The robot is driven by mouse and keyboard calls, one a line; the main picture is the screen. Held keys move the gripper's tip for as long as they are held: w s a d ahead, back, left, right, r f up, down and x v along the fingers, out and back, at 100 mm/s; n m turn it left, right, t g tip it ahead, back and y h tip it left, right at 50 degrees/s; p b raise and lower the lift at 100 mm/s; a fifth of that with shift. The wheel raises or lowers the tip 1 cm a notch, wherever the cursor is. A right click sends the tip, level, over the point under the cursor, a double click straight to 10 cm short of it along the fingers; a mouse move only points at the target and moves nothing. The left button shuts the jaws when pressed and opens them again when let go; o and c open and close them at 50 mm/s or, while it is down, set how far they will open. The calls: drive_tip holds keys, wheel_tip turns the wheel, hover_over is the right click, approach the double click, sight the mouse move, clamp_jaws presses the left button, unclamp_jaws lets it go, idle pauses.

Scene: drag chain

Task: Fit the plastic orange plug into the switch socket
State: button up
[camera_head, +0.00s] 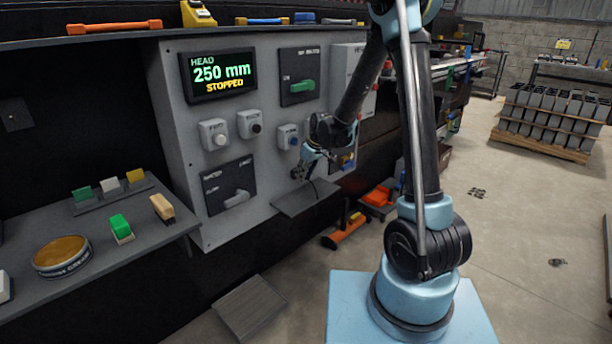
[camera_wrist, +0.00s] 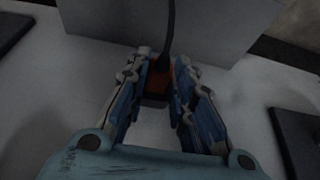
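The orange plug (camera_wrist: 158,74) shows in the wrist view between my two fingers, with a dark cable running up from it. My gripper (camera_wrist: 162,72) appears closed on the plug's sides, with the fingers partly hiding it. A dark block (camera_wrist: 153,101) shows just below the plug between the fingers; I cannot tell whether it is the socket or part of the plug. In the head view my gripper (camera_head: 309,168) is close to the light grey panel (camera_head: 270,185), just above a small grey shelf (camera_head: 305,199). The plug and socket cannot be made out there.
The panel carries a display (camera_head: 220,74) reading 250 mm STOPPED, several knobs, a green rotary switch (camera_head: 303,86) and a grey rotary switch (camera_head: 236,199). A side bench (camera_head: 90,230) at left holds coloured blocks and a round tin (camera_head: 62,256). Open floor lies at right.

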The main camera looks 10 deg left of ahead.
drive_tip(key=o, duration=0.5)
drive_tip(key=shift+r, duration=0.1)
drive_tip(key=v, duration=1.1)
drive_tip(key=shift+d+r, duration=0.2)
drive_tip(key=shift+r, duration=0.1)
